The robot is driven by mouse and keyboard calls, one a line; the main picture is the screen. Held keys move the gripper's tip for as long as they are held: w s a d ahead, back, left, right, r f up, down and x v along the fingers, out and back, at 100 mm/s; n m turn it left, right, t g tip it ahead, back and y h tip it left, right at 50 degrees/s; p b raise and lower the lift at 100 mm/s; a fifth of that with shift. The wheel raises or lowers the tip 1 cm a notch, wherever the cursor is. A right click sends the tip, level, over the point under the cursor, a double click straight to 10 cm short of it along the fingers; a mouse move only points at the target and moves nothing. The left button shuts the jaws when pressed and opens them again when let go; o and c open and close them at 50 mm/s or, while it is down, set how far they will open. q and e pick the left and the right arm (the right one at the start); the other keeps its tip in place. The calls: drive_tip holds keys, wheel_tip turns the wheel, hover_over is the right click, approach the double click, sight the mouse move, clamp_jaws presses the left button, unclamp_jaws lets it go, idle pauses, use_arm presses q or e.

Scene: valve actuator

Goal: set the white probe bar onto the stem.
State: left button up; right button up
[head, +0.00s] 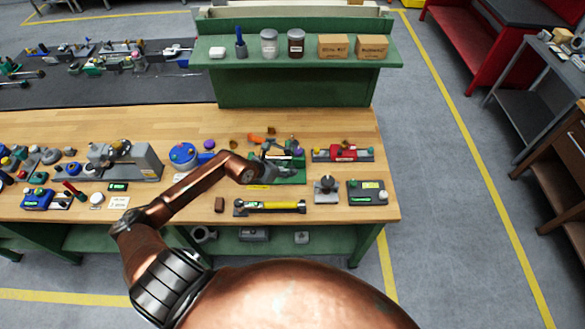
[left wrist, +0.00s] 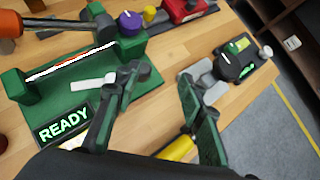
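The white probe bar (left wrist: 93,82) shows in the left wrist view as a short pale strip over the green fixture (left wrist: 140,85). Its right end meets the outline of one finger of my left gripper (left wrist: 157,85); I cannot tell whether they touch. The fingers are apart, with bare wood showing between them. In the head view my left gripper (head: 282,172) is over the green fixture's front part. A dark round-topped device (head: 326,184) on a grey plate stands right of it. I cannot make out the stem clearly. My right gripper is not in view.
A dark box with a green display (head: 367,192) stands at the right. A yellow-handled tool (head: 270,206) lies near the front edge. A red device (head: 343,153) is behind. Some wood lies clear between.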

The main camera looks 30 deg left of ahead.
sight(292, 168)
use_arm(q)
drive_tip(key=shift+y, duration=0.3)
drive_tip(key=shift+w+a+f+p, duration=0.1)
drive_tip(key=shift+w+f+p, duration=0.1)
drive_tip(key=shift+w+f, duration=0.8)
drive_tip(key=shift+w+a+f+p, duration=0.15)
drive_tip(key=shift+w+f, duration=0.6)
drive_tip(key=shift+f, duration=0.45)
drive_tip(key=shift+w+a+f+p, duration=0.1)
drive_tip(key=shift+w+f+p, duration=0.1)
drive_tip(key=shift+w+f, duration=0.8)
drive_tip(key=shift+s+f, duration=0.1)
drive_tip(key=shift+s, duration=0.05)
clamp_jaws()
